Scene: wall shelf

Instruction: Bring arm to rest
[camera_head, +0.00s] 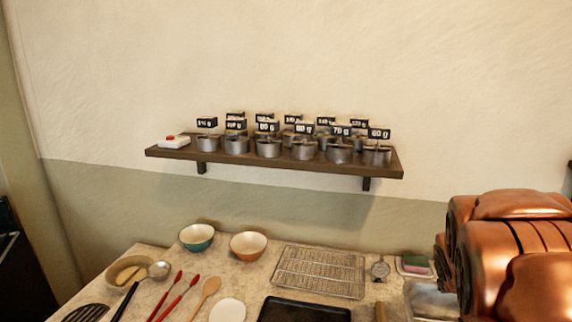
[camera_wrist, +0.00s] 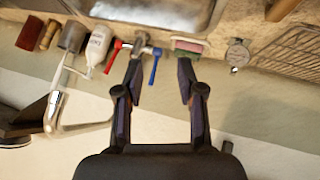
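My gripper (camera_wrist: 160,78) shows in the wrist view with its two dark fingers spread apart and nothing between them. It is open and empty. The wrist view looks at the wall and counter edge upside down, with the tap valve and the sponge beyond the fingertips. In the head view, my copper-coloured arm (camera_head: 515,255) is folded at the lower right, over the right end of the counter. The gripper itself does not show there.
A wall shelf (camera_head: 275,168) holds several metal pots with weight labels and a white-and-red item (camera_head: 174,141). Below, the counter (camera_head: 150,297) carries two bowls, utensils, a wire rack (camera_head: 319,272) and a dark tray (camera_head: 303,310). A tap valve (camera_wrist: 140,45) and sponge (camera_wrist: 187,46) stand near the gripper.

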